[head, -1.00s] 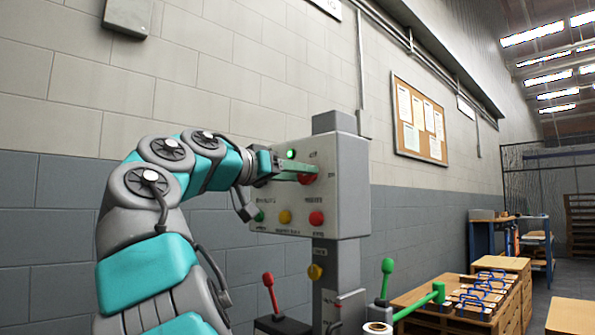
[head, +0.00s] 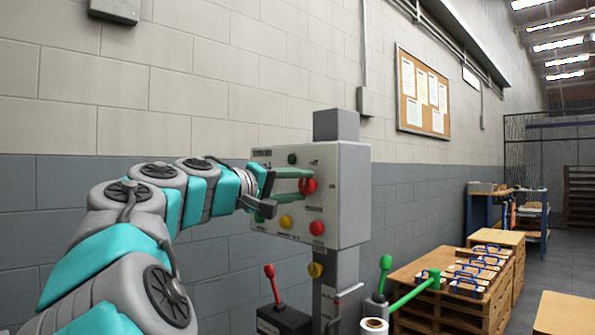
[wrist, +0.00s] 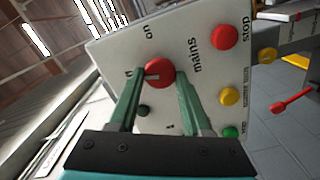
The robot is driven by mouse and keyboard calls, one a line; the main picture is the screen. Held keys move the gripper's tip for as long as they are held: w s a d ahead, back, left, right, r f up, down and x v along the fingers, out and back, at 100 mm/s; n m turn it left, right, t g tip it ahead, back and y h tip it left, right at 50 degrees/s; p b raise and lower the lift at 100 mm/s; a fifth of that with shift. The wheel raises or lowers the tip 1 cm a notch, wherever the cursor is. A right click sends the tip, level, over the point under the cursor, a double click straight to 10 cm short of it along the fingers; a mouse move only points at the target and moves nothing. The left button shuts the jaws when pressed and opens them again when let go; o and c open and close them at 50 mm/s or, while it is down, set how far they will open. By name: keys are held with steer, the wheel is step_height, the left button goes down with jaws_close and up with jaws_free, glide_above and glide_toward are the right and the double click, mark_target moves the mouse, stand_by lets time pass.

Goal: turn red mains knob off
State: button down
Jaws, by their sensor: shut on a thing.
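The red mains knob (head: 310,186) is on the face of the grey control panel (head: 343,210), towards its upper right. In the wrist view the knob (wrist: 160,70) sits between my two green fingertips, with "on" and "mains" lettering near it. A pale mark on the knob points to the left of that picture. My gripper (wrist: 161,77) is shut on the knob, one finger on each side; in the head view my gripper (head: 303,182) reaches it from the left. The small round lamp (head: 292,158) above looks dark.
Below the knob are a red stop button (head: 317,228), a yellow button (head: 286,222) and a green button (wrist: 230,132). A red-topped lever (head: 270,272) and a green-topped lever (head: 385,263) stand below the panel. Pallets (head: 415,275) lie to the right.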

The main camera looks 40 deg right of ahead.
steer(key=shift+n+p, duration=0.35)
steer(key=shift+n, duration=0.85)
steer(key=shift+c, duration=1.7)
jaws_free()
steer(key=shift+a, duration=0.1)
steer(key=a, duration=0.7)
steer(key=shift+s+a+b, duration=0.25)
steer(key=shift+a+b, duration=0.1)
steer(key=shift+b, duration=0.05)
